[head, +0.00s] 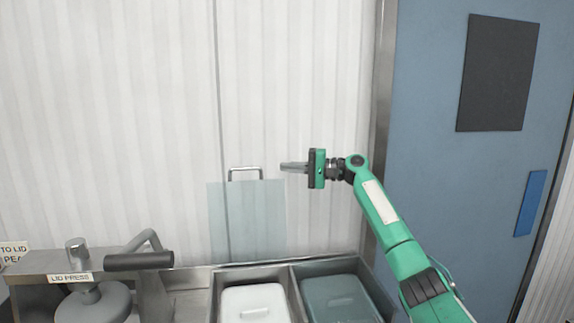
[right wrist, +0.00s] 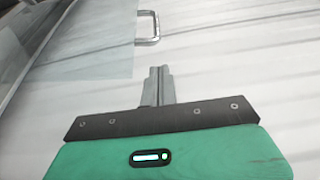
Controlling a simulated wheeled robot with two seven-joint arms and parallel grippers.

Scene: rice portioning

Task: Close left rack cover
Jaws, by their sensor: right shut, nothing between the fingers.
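The left rack cover (head: 246,222) is a clear, pale blue panel standing upright over the left tray, with a metal loop handle (head: 245,170) on its top edge. In the right wrist view the cover (right wrist: 95,50) is at upper left and its handle (right wrist: 155,28) at top centre. My right gripper (head: 284,167) points left, a little to the right of the handle and apart from it. Its fingers (right wrist: 158,78) are shut and empty. My left gripper is out of view.
Below the cover is a metal rack (head: 210,292) with a white-lidded tray (head: 256,302) at left and a tray under a bluish cover (head: 340,300) at right. A lid press (head: 92,300) with a dark handle stands at left. A blue door (head: 430,120) is at right.

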